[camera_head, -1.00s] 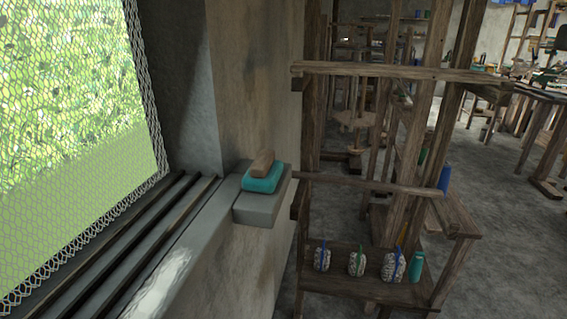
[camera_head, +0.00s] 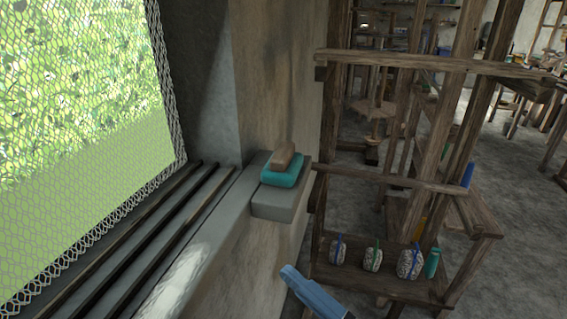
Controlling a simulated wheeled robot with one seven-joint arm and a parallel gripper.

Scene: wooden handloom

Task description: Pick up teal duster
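The teal duster (camera_head: 284,172) has a teal pad and a brown wooden grip on top. It rests on a grey block-like ledge (camera_head: 281,205) at the wall end of the window sill. A blue elongated part, which looks like the end of my arm with my gripper (camera_head: 300,281), enters at the bottom edge. It is below and apart from the duster, in front of the wall. Its fingers cannot be made out, and the rest of it is cut off by the frame.
A meshed window (camera_head: 80,130) and dark sill rails (camera_head: 135,250) are at the left. A wooden frame (camera_head: 440,62) stands at the right, its lower shelf (camera_head: 385,285) holding several patterned bundles (camera_head: 373,259) and a teal bottle (camera_head: 432,263). The space above the duster looks clear.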

